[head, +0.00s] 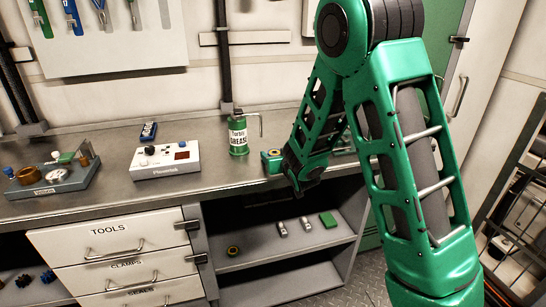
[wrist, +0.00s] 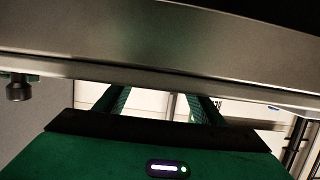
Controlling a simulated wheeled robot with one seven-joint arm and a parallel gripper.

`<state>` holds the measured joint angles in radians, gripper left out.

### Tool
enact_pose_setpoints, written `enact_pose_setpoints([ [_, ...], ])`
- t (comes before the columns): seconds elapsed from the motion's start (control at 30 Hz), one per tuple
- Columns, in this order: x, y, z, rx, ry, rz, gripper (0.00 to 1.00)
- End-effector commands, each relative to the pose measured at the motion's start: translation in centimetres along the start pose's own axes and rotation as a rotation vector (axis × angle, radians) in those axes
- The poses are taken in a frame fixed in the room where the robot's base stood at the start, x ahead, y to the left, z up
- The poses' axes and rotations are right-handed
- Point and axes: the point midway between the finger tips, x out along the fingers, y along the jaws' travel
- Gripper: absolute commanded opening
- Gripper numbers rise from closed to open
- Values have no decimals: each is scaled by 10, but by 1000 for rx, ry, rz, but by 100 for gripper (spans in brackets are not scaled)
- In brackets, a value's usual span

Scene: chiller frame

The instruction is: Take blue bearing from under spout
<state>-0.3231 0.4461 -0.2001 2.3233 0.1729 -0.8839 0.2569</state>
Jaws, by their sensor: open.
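The green grease can (head: 238,135) stands on the bench with a thin spout (head: 260,120) reaching out to its right. No bearing shows in the wrist view.
The bench edge (wrist: 160,55) crosses the wrist view close to my fingers. A white instrument box (head: 165,160) and a grey fixture (head: 50,180) stand left on the bench. The open shelf (head: 265,255) below holds small parts. White drawers (head: 115,255) are at left.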

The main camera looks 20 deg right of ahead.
Motion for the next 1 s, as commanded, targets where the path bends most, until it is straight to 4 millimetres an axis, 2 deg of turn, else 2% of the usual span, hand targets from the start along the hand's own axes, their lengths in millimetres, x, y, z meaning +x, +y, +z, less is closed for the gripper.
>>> enact_pose_setpoints([
  [0.23,2,0,0,0,0,0,62],
  [0.27,2,0,0,0,0,0,57],
  [0.43,1,0,0,0,0,0,17],
  [0.5,1,0,0,0,0,0,11],
  [0.8,1,1,-2,0,1,1,11],
  [1.0,-3,1,-16,2,4,0,11],
])
